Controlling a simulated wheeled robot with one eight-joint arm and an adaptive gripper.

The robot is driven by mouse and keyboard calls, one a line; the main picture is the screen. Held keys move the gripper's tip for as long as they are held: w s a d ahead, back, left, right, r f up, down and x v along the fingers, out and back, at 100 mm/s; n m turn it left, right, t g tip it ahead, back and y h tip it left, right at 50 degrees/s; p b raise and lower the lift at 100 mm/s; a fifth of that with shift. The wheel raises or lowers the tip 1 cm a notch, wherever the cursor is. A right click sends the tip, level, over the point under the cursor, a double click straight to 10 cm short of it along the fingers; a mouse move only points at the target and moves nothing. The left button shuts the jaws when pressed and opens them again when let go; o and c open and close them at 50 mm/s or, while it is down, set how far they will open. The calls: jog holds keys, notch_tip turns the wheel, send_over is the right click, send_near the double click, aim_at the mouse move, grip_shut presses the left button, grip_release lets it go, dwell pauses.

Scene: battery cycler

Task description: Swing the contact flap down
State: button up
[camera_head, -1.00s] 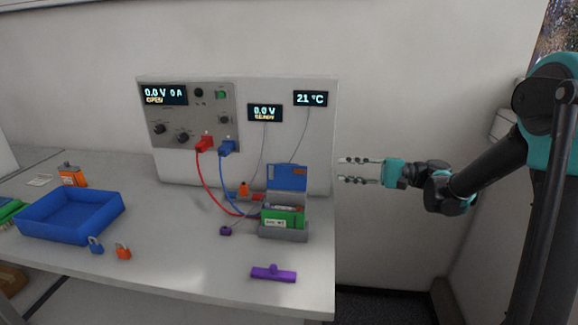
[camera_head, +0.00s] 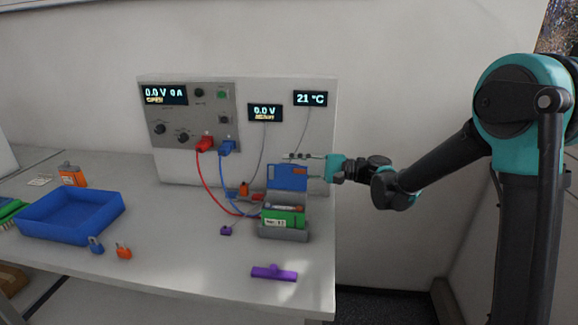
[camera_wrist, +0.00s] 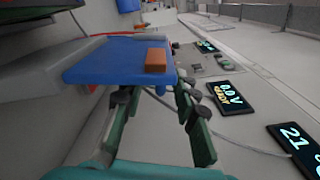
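The blue contact flap (camera_head: 285,178) stands upright at the back of the grey battery holder (camera_head: 283,235). A green battery (camera_head: 283,216) sits in the holder, in front of the flap. My gripper (camera_head: 287,157) reaches in from the right, its fingers pointing left at the flap's top edge; part of it seems hidden behind the flap. In the wrist view the flap (camera_wrist: 105,58), with an orange block (camera_wrist: 157,60) on it, lies just ahead of my gripper (camera_wrist: 153,97). The fingers are apart with nothing between them. I cannot tell whether they touch the flap.
The cycler panel (camera_head: 222,170) with its displays stands behind the flap. Red (camera_head: 207,187) and blue (camera_head: 231,187) cables run down to the holder. A purple part (camera_head: 273,273) lies in front, and a blue tray (camera_head: 70,225) is at left. Free room lies right of the table.

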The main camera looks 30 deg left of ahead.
jog(key=shift+s+a, duration=0.15)
jog(key=shift+a, duration=0.3)
grip_shut()
